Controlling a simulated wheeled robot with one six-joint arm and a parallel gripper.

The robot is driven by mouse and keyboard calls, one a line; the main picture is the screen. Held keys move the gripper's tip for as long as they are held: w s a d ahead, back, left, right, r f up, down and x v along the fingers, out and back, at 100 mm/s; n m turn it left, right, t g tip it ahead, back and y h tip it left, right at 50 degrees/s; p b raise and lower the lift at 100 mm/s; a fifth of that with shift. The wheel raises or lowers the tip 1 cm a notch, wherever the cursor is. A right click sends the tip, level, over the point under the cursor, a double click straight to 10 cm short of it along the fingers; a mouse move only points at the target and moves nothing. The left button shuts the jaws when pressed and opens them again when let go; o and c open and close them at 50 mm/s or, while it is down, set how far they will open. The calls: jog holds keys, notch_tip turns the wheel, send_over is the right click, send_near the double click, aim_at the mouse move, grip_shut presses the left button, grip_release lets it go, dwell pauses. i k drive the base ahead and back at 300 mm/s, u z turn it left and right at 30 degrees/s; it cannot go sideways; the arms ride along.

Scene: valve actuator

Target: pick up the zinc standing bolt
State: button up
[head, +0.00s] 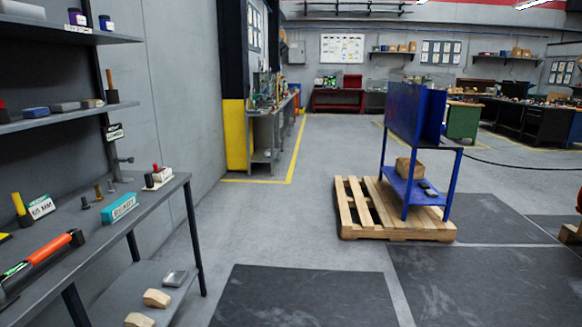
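Several small bolt-like pieces stand upright on the grey workbench (150,205) at the left in the head view. One is dark grey (85,202), one is brass-coloured (98,192), and one behind them (110,186) looks brownish. They are too small to tell for sure which is the zinc bolt; the grey one looks closest to it. They stand apart, with nothing seen holding them. My gripper is not in view.
A teal labelled box (119,208) lies close to the bolts. An orange and black tool (45,252) lies nearer. Shelves (60,118) hang above the bench. Open floor lies to the right, up to a wooden pallet (362,208) carrying a blue stand (408,115).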

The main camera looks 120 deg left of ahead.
aim_at(111, 190)
jog(key=u, duration=4.8)
jog(key=i, duration=0.7)
jog(key=z, duration=1)
jog(key=i, duration=0.85)
jog(key=z, duration=0.65)
jog(key=i, duration=0.85)
jog(key=u, duration=0.45)
jog(key=i, duration=0.8)
jog(key=u, duration=0.7)
